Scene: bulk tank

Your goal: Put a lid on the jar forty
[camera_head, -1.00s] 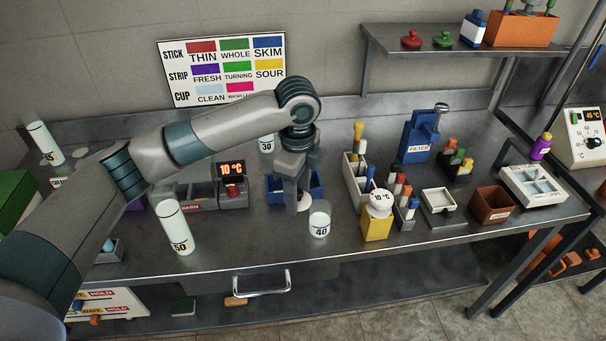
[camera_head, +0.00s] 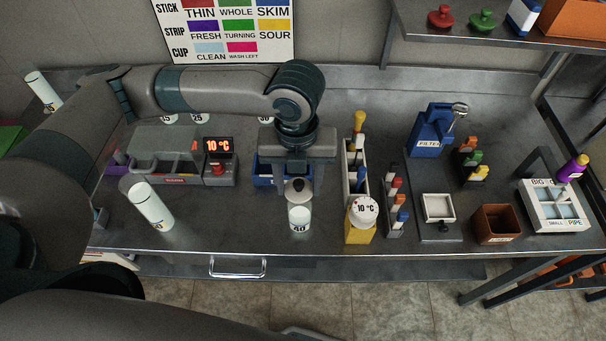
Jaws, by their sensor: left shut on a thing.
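The jar forty (camera_head: 299,218) is a small white jar marked 40, standing upright near the front of the bench. My left gripper (camera_head: 299,186) points down right over it. It is shut on a pale lid (camera_head: 299,197) with a dark knob. The lid is at the jar's mouth; I cannot tell whether it touches the rim or hovers just above. My right gripper is not in view.
A blue bin (camera_head: 266,175) is partly hidden behind the left gripper. A yellow block with a 10 °C dial (camera_head: 361,222) stands close on the right, by a white rack (camera_head: 354,180).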

